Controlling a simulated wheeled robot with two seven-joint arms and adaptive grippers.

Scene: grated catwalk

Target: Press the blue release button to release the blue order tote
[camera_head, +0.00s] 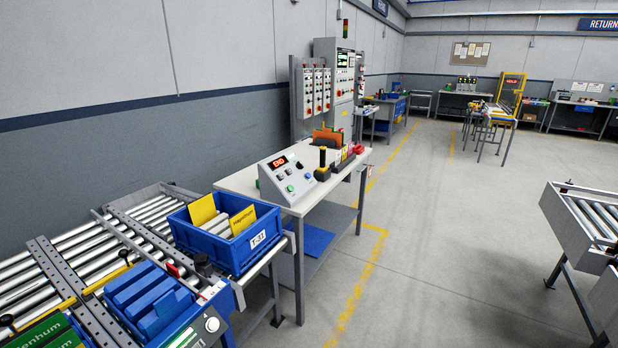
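A blue tote (216,251) with a white label reading T-31 sits at the right end of the roller conveyor (60,265). It holds yellow cards and pale cylinders. A second blue item (150,300) with raised blocks lies nearer, at the bottom left. A grey sloped control box (268,188) with a red lit display and several small buttons stands on the table behind the tote. The buttons are too small to tell for sure which one is blue. Neither of my grippers shows in the head view.
The grey table (235,180) also carries a black-and-yellow tool (322,165) and orange and red items. Another roller conveyor (585,215) stands at the right. The floor (450,230) between is clear.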

